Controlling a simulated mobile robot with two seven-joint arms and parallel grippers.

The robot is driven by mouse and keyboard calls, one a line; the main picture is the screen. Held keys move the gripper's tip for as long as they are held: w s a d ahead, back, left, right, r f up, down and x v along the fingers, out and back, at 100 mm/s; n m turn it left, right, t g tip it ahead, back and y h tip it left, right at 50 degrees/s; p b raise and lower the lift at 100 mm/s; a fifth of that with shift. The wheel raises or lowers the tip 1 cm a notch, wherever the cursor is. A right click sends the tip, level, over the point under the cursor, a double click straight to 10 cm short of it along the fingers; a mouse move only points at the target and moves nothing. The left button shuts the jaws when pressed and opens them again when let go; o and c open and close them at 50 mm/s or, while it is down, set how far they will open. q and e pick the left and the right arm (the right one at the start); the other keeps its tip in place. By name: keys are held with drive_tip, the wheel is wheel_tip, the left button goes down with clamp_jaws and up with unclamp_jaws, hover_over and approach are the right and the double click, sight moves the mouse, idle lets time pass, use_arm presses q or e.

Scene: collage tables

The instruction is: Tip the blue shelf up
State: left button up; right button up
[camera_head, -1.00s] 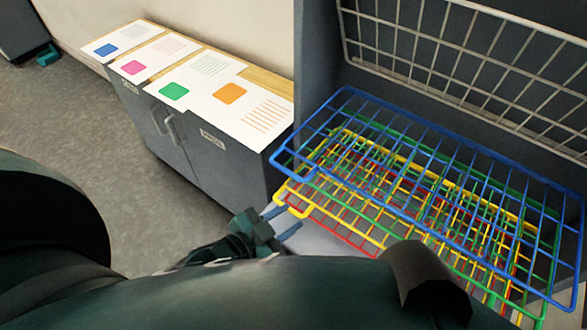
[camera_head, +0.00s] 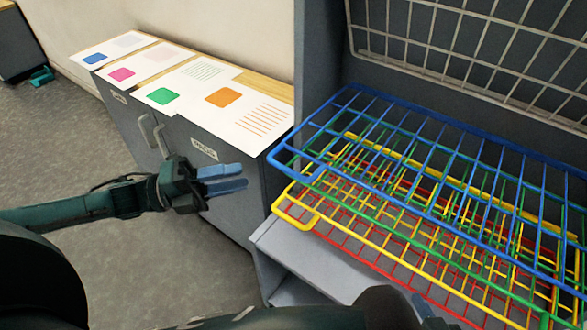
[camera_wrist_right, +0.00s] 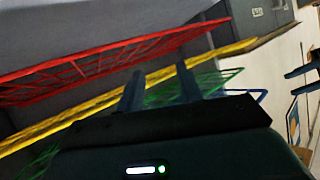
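The blue wire shelf (camera_head: 450,160) lies roughly level in the head view, topmost of the coloured racks, its rounded left corner (camera_head: 275,155) facing the cabinet. My left gripper (camera_head: 244,177) is left of that corner, apart from it, fingers parallel with a gap and nothing between them.
Below the blue shelf are green, yellow (camera_head: 297,217) and red (camera_head: 345,225) wire shelves, over a grey base (camera_head: 310,255). A white wire rack (camera_head: 470,50) stands tilted up behind. A grey cabinet (camera_head: 235,185) with paper sheets (camera_head: 250,115) on top is at the left.

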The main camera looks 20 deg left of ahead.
use_arm(q)
drive_tip(key=p+x, duration=0.1)
drive_tip(key=x, duration=1)
drive_tip(key=shift+d, duration=0.25)
clamp_jaws()
drive_tip(key=shift+r, duration=0.1)
